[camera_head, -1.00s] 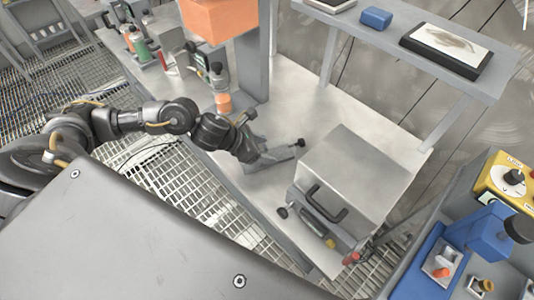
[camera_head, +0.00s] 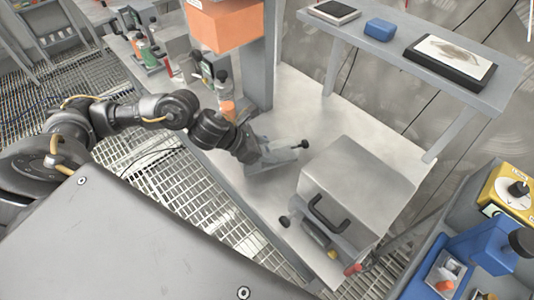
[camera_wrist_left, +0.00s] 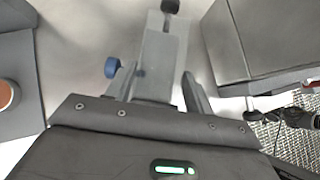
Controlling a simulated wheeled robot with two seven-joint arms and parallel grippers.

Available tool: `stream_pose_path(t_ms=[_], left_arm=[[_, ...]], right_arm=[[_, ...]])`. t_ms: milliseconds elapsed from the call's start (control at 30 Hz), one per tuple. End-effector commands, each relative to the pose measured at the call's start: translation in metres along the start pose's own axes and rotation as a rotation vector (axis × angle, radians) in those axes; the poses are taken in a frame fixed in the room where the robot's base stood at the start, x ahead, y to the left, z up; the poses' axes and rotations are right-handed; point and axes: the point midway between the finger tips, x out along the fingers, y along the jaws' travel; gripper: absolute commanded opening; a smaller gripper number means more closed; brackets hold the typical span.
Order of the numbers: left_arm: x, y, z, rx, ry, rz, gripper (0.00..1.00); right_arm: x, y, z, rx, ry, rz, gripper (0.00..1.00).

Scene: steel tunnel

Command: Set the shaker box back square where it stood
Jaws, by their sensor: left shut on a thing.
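The grey metal box with a black handle (camera_head: 365,177), which I take for the shaker box, sits on the pale bench top (camera_head: 300,100). Part of it also shows at the right of the left wrist view (camera_wrist_left: 265,40). My left gripper (camera_head: 258,150) is beside it on the left. It is shut on a grey fixture (camera_head: 283,158) with a black knob at its far end. In the left wrist view, this fixture (camera_wrist_left: 160,60) runs forward between the fingers, with a blue knob on its left. The fixture and box look apart. My right gripper is not visible.
A grey post with an orange box (camera_head: 225,28) rises behind my left gripper. A raised shelf (camera_head: 400,62) holds a blue block (camera_head: 380,29) and a framed picture (camera_head: 450,60). A blue device (camera_head: 490,240) stands at the lower right. Bare bench lies behind the box.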

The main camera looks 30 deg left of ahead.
Motion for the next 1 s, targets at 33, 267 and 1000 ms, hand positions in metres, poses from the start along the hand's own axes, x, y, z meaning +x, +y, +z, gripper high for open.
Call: stream_pose_path(t_ms=[33, 267, 1000], left_arm=[[-0.013, -0.002, 0.001, 0.005, -0.001, 0.002, 0.10], [-0.068, -0.014, 0.008, 0.006, -0.001, 0.003, 0.10], [-0.148, -0.043, -0.022, -0.002, 0.004, -0.003, 0.10]], right_arm=[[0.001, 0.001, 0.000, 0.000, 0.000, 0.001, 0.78], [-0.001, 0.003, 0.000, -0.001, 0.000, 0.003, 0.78], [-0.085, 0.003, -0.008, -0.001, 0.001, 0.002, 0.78]])
